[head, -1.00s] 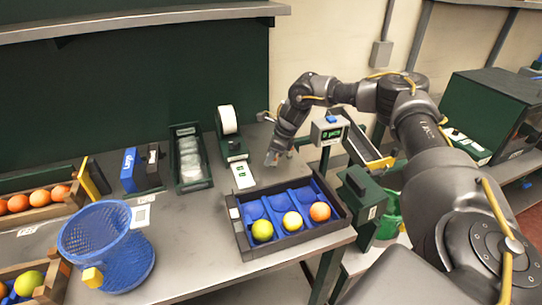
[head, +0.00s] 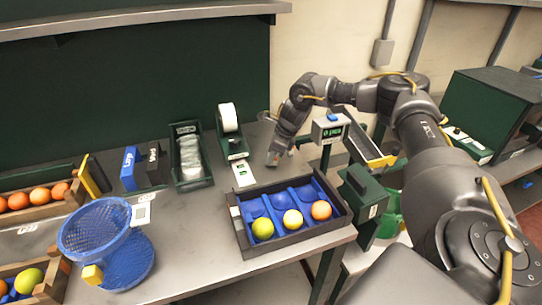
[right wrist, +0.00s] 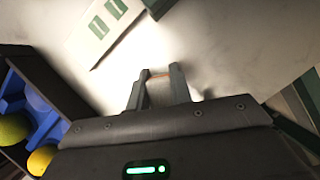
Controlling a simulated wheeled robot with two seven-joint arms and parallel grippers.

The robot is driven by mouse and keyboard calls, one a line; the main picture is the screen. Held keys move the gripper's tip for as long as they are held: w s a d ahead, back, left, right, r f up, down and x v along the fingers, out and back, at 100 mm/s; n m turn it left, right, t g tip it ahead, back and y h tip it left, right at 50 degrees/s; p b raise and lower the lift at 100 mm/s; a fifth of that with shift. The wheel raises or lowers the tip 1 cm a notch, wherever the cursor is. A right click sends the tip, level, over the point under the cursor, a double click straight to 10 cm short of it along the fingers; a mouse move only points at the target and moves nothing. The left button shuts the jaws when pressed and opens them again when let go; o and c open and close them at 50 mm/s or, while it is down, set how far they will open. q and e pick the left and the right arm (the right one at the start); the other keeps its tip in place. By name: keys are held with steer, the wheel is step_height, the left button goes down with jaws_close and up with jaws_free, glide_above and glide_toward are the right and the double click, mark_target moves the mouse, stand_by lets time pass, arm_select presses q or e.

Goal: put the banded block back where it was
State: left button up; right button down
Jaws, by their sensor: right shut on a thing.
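My right gripper (head: 273,160) is low over the steel table, behind the tray and right of the label printer. In the right wrist view its fingers (right wrist: 157,90) are shut on a small pale block (right wrist: 159,91) with a thin orange edge at its top. This looks like the banded block, but the fingers and wrist hide most of it, so its bands do not show clearly. I cannot tell whether it touches the table. My left gripper is not in view.
A black tray (head: 282,242) with blue cups holds three fruits close in front of the gripper. A label printer (head: 231,143) with a green-marked label stands left. A sign box (head: 331,128) stands right. A blue mesh basket (head: 95,238) is farther left. Bare table lies around the gripper.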

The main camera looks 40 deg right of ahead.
steer(key=shift+f, duration=0.15)
steer(key=c, duration=1.2)
jaws_free()
steer(key=shift+o, duration=0.6)
steer(key=o, duration=0.3)
steer(key=shift+r+p, duration=3.45)
steer(key=shift+r, duration=0.55)
